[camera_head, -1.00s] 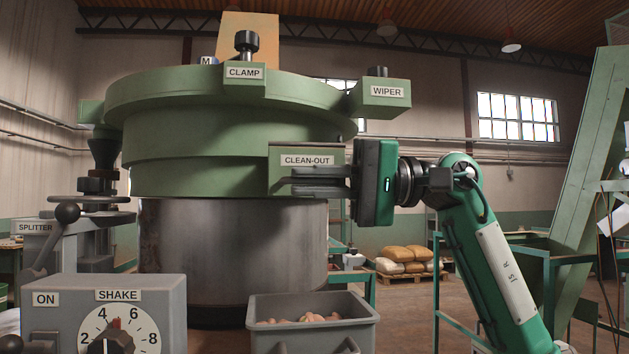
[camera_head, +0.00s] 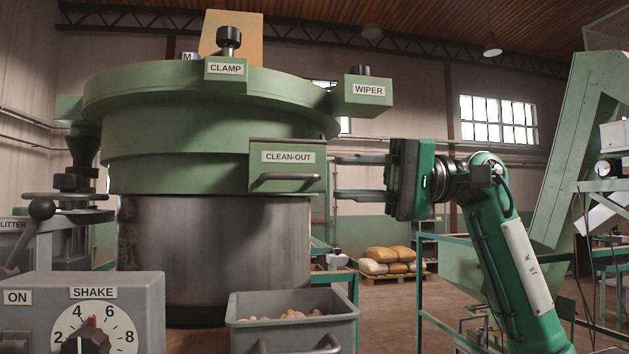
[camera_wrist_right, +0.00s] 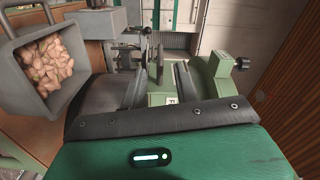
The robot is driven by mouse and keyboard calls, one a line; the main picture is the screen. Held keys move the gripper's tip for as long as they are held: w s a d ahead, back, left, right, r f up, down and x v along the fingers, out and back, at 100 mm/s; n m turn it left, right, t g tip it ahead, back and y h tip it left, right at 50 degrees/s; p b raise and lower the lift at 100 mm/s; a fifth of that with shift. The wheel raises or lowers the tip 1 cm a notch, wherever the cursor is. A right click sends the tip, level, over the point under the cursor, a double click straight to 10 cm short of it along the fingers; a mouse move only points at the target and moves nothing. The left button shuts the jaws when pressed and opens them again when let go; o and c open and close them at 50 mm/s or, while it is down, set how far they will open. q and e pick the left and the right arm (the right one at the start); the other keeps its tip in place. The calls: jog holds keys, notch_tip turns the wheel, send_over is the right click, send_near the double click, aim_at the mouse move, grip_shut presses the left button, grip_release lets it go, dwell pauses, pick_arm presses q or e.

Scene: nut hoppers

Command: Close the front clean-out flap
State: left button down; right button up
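The front clean-out flap (camera_head: 262,180) is a green panel on the front right of the round green sifter (camera_head: 170,155). It carries a CLEAN-OUT label (camera_head: 288,157) and a grey bar handle (camera_head: 287,177). The flap looks upright against the housing; I cannot tell whether it sits fully flush. My right gripper (camera_head: 337,177) is just right of the flap, fingers pointing left, open and empty. A clear gap separates its fingertips from the handle. In the right wrist view, its dark fingers (camera_wrist_right: 150,80) stand apart. My left gripper is not in view.
A grey bin (camera_head: 295,301) of nuts stands below the flap; it also shows in the right wrist view (camera_wrist_right: 80,70). The WIPER block (camera_head: 362,91) juts out above my right gripper. A SHAKE control box (camera_head: 150,310) is at lower left. Filled sacks (camera_head: 388,260) lie behind.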

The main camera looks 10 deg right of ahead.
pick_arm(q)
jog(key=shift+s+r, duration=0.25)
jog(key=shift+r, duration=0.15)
pick_arm(e)
jog(key=d, duration=0.5)
jog(key=shift+d, duration=0.35)
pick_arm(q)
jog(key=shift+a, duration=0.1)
